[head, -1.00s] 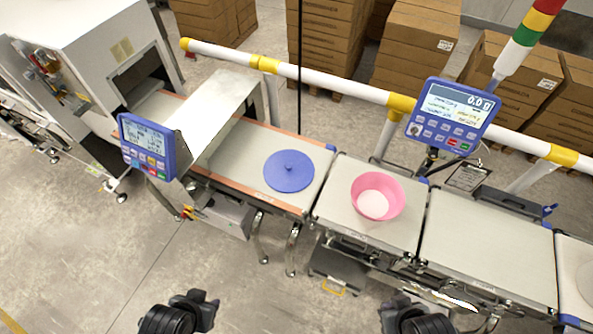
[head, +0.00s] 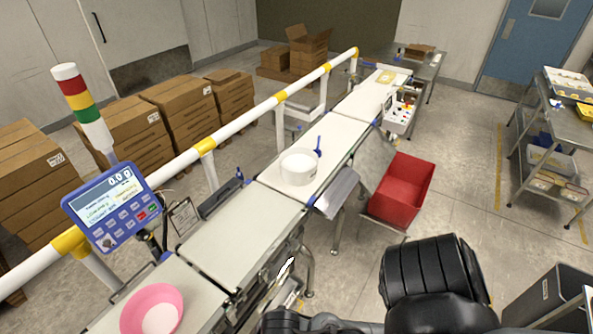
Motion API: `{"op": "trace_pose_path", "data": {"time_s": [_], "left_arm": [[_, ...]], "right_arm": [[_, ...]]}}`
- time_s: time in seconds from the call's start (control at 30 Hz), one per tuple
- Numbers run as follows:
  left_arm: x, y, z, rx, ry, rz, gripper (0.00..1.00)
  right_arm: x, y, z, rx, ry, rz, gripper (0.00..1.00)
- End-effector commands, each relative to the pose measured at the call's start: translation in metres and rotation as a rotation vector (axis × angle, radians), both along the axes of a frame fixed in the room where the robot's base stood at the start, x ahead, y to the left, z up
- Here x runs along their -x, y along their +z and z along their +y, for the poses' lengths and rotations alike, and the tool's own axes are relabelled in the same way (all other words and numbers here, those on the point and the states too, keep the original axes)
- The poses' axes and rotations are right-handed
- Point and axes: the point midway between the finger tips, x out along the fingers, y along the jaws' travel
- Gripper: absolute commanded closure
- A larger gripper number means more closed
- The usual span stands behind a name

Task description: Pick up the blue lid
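The blue lid is out of the head view now; earlier it lay flat on the belt section left of the pink bowl. The pink bowl (head: 152,311) sits on the belt at the bottom left, cut by the picture's lower edge, with something white inside. Black parts of my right arm fill the bottom middle and right. No fingertips show, and my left gripper is out of view.
A white tub (head: 298,168) stands on the farther belt (head: 336,131). A blue-framed display (head: 112,207) and white-yellow rail (head: 205,146) run along the left. A red bin (head: 402,190) stands right of the belt. The belt section (head: 232,226) between bowl and tub is bare.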

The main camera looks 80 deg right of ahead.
Motion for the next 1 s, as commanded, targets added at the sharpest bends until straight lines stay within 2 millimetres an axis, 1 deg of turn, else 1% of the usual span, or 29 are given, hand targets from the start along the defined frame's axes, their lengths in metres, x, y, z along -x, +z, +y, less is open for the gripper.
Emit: {"op": "trace_pose_path", "data": {"time_s": [0.37, 0.4, 0.57, 0.6, 1.0], "left_arm": [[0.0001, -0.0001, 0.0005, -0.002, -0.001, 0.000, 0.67], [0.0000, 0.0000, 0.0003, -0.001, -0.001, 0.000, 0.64], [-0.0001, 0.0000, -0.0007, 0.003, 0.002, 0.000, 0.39], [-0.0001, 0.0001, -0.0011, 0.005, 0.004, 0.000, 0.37], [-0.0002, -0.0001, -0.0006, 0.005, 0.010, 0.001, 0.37]], "right_arm": [[0.0000, 0.0000, 0.0000, 0.000, 0.000, 0.000, 1.00], [0.0000, 0.0000, 0.0000, 0.000, 0.000, 0.000, 1.00], [0.0001, 0.0000, 0.0000, 0.000, 0.000, 0.000, 1.00], [0.0000, 0.0000, 0.0000, 0.000, 0.000, 0.000, 1.00], [0.0000, 0.0000, 0.0000, 0.000, 0.000, 0.000, 1.00]]}}
